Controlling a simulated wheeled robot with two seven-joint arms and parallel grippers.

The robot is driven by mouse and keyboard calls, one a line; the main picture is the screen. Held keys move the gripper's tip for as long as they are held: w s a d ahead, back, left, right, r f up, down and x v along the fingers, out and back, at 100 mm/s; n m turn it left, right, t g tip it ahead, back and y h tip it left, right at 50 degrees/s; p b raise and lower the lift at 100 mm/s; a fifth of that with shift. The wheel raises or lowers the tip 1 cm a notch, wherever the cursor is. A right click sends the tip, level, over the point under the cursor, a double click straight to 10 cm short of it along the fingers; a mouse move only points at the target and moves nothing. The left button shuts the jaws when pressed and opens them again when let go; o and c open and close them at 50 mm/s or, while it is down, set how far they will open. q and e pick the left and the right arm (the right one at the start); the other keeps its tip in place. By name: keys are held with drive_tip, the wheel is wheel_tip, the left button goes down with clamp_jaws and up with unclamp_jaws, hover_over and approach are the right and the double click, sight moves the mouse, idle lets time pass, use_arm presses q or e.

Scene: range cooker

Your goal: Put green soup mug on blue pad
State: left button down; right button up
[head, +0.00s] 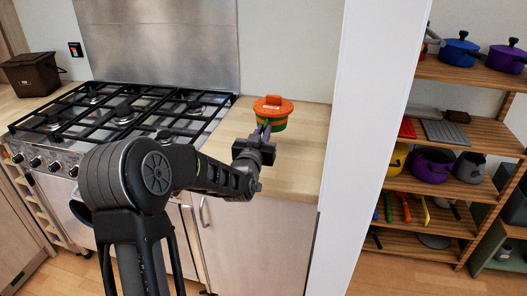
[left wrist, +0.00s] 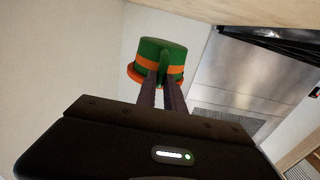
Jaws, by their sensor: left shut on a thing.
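The green soup mug (head: 279,123) has an orange band and an orange lid. It is at the right end of the wooden counter in the head view, and I cannot tell if it rests on the counter or is just above it. My left gripper (head: 265,131) is shut on its handle from the front. The left wrist view shows the mug (left wrist: 163,57) inverted in the picture, with the handle between the two fingers (left wrist: 163,90). I cannot make out a blue pad; my arm hides part of the counter and cooker. My right gripper is out of view.
The range cooker (head: 120,113) with black grates is left of the mug. A brown bin (head: 31,74) stands at the far left. A white wall edge (head: 375,130) bounds the counter on the right. Beyond it, a wooden shelf (head: 465,75) holds pots and utensils.

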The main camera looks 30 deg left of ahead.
use_arm(q)
wheel_tip(320, 180, down, 5)
drive_tip(key=shift+r+p, duration=0.1)
drive_tip(key=shift+p, duration=0.2)
wheel_tip(320, 180, down, 4)
drive_tip(key=shift+f+p, duration=0.15)
drive_tip(key=shift+p, duration=0.2)
drive_tip(key=c, duration=1.9)
unclamp_jaws()
drive_tip(key=shift+f, duration=0.2)
drive_tip(key=o, duration=0.4)
drive_tip(key=shift+o, duration=0.2)
drive_tip(key=shift+r, duration=0.1)
